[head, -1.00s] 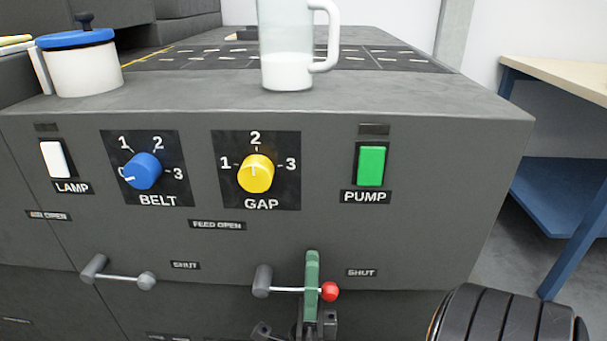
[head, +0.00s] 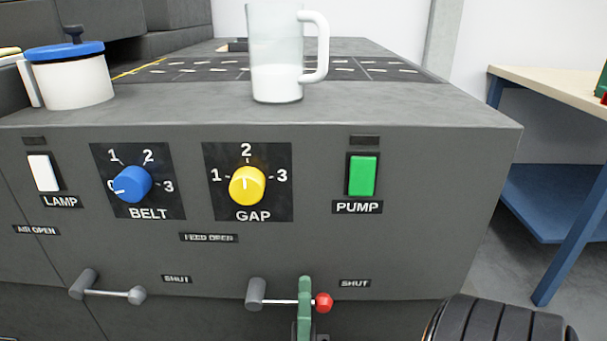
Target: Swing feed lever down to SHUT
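The feed lever has a grey pivot (head: 256,293) on the machine's front panel, a thin bright rod and a red ball knob (head: 323,302). It lies nearly level, pointing right, with the knob just below and left of the SHUT label (head: 355,283). The FEED OPEN label (head: 208,238) is above the pivot, to the left. My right gripper (head: 304,290) shows as a green finger across the rod, just left of the knob. Its finger gap is hidden, and I cannot tell whether it touches the rod. My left gripper is out of view.
A similar lever with a grey knob (head: 137,295) is to the left. Above are the blue BELT knob (head: 132,184), yellow GAP knob (head: 247,186) and green PUMP switch (head: 362,176). A jug (head: 276,80) and blue-lidded pot (head: 72,82) stand on top. A table (head: 565,85) is at right.

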